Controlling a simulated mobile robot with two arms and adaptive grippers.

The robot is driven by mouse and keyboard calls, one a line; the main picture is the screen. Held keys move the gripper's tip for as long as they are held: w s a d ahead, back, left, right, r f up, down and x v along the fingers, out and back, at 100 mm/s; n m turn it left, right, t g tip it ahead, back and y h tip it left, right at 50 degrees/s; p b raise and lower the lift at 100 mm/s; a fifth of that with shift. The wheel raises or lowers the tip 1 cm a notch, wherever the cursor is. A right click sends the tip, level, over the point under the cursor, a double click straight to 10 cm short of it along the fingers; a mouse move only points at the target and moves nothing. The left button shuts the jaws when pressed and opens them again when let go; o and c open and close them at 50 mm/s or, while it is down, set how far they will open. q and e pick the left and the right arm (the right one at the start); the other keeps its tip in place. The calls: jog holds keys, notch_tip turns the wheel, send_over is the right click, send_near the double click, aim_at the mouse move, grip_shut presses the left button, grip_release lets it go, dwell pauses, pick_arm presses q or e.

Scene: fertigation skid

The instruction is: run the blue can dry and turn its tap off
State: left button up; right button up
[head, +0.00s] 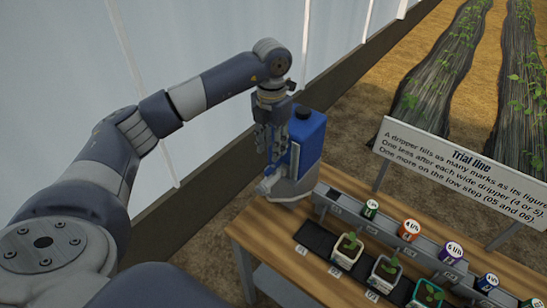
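The blue can (311,139) with a black cap stands upright on a grey base (293,188) at the far left end of the wooden bench. A small pale fitting, which looks like its tap (267,185), sticks out at the lower left of the base. My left gripper (270,152) points down just left of the can, above this fitting and apart from it. Its fingers look spread and hold nothing that I can see. They hide part of the can's left side. The liquid level inside the can does not show. My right gripper is out of view.
Several labelled drippers, including an orange one (409,230) and a purple one (453,251), sit on a grey rail. Seedling pots, such as the white one (347,252), stand in front. The Trial line sign (463,170) is behind. A pale wall rises at left.

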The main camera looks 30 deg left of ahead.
aim_at(273, 166)
pick_arm(q)
jog(key=f, duration=0.3)
jog(key=f+p, duration=0.1)
jog(key=f, duration=0.1)
jog(key=shift+w, duration=0.25)
jog(key=shift+f+p, duration=0.3)
jog(key=shift+f, duration=0.6)
grip_shut()
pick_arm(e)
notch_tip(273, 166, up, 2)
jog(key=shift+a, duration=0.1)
